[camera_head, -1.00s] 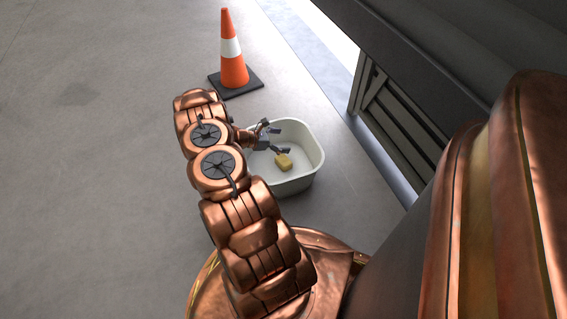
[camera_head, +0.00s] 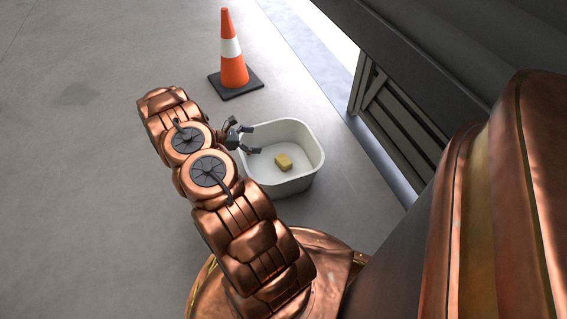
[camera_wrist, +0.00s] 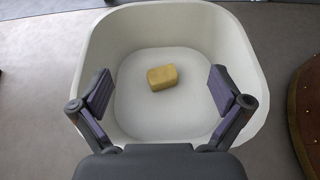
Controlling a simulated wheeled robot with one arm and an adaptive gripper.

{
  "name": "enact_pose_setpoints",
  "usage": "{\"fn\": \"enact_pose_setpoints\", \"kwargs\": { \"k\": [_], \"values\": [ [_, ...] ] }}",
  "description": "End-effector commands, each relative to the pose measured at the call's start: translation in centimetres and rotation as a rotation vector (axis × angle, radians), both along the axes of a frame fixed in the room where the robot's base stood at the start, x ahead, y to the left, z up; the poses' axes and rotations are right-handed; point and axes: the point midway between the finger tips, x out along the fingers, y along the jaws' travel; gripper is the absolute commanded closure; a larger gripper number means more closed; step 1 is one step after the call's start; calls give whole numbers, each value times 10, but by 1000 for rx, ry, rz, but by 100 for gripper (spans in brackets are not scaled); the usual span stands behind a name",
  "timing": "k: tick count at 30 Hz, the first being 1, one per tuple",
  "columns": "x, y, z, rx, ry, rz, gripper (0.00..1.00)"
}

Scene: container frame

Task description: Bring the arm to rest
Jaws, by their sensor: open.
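My gripper (camera_head: 252,138) is open and empty at the left rim of a white bin in the head view. Its spread fingers also show in the wrist view (camera_wrist: 160,93), with the bin beyond them. The white bin (camera_head: 312,146) stands on the floor; its wall also shows in the wrist view (camera_wrist: 246,58). A small yellow block (camera_head: 283,162) lies on the bin's floor, apart from the fingers. The block also shows in the wrist view (camera_wrist: 162,77), between and beyond the fingertips.
An orange and white traffic cone (camera_head: 232,62) on a black base stands behind the bin. A dark metal frame (camera_head: 402,122) runs along the right side. The grey floor (camera_head: 80,150) to the left is clear.

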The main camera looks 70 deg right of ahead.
Motion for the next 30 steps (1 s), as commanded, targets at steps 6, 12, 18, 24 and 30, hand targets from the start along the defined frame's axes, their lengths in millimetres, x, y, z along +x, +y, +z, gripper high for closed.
{"fn": "enact_pose_setpoints", "kwargs": {
  "k": [6,12,18,24,30],
  "values": [
    [0,0,0,0,0,0,0],
    [0,0,0,0,0,0,0],
    [6,5,23,-3,-23,-7,0],
    [23,32,94,-10,-105,-43,0],
    [35,66,166,-9,-197,-87,0]
  ]
}}
